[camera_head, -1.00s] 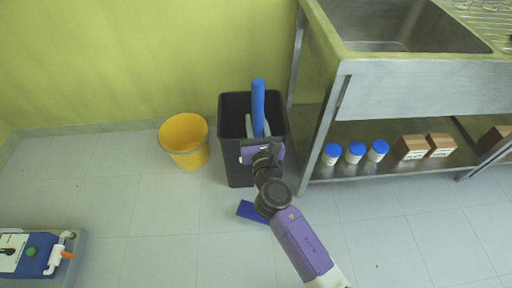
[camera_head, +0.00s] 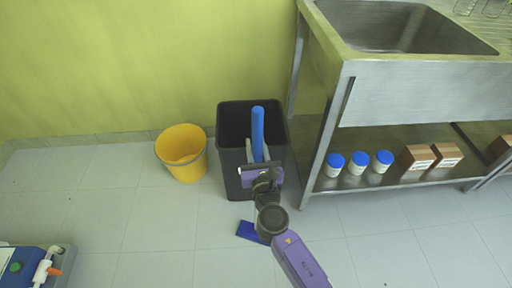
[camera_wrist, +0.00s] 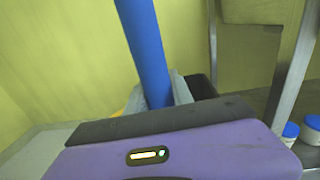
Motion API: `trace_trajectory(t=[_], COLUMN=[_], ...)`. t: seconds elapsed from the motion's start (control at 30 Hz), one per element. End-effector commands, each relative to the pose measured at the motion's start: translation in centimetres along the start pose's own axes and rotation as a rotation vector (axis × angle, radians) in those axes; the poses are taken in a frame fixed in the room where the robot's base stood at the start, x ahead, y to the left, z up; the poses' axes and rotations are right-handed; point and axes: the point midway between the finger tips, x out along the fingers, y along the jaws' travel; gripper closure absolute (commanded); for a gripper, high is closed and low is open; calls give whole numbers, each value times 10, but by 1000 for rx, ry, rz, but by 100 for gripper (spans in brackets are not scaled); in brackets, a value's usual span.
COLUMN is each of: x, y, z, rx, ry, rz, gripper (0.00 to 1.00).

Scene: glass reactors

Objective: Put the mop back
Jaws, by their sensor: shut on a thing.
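The mop is held upright, its blue handle (camera_head: 258,132) in front of the black bin (camera_head: 236,130). A blue mop head (camera_head: 248,231) shows low, at floor level, partly hidden by my arm. My gripper (camera_head: 259,153) is shut on the handle in front of the bin. In the wrist view the handle (camera_wrist: 147,50) rises between the grey fingers of my gripper (camera_wrist: 155,95). The stretch of handle below my gripper is hidden.
A yellow bucket (camera_head: 182,155) stands left of the bin. A metal sink table (camera_head: 420,95) stands to the right, with blue-capped jars (camera_head: 358,163) and boxes (camera_head: 417,157) on its lower shelf. A blue device (camera_head: 28,265) is at lower left. The floor between is clear.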

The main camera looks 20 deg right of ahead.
Motion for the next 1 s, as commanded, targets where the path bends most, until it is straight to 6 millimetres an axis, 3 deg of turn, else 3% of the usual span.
trace_trajectory(t=[0.23, 0.27, 0.33, 0.37, 0.77, 1.0], x=[1, 0, 0, 0, 0, -42], y=[0, 0, 0, 0, 0, 0], z=[-2, -3, -3, -3, 3, 0], rx=[1, 0, 0, 0, 1, -1], ry=[-4, 0, 0, 0, 0, 3], rz=[0, 0, 0, 0, 0, 1], gripper=[100, 66, 53, 50, 50, 50])
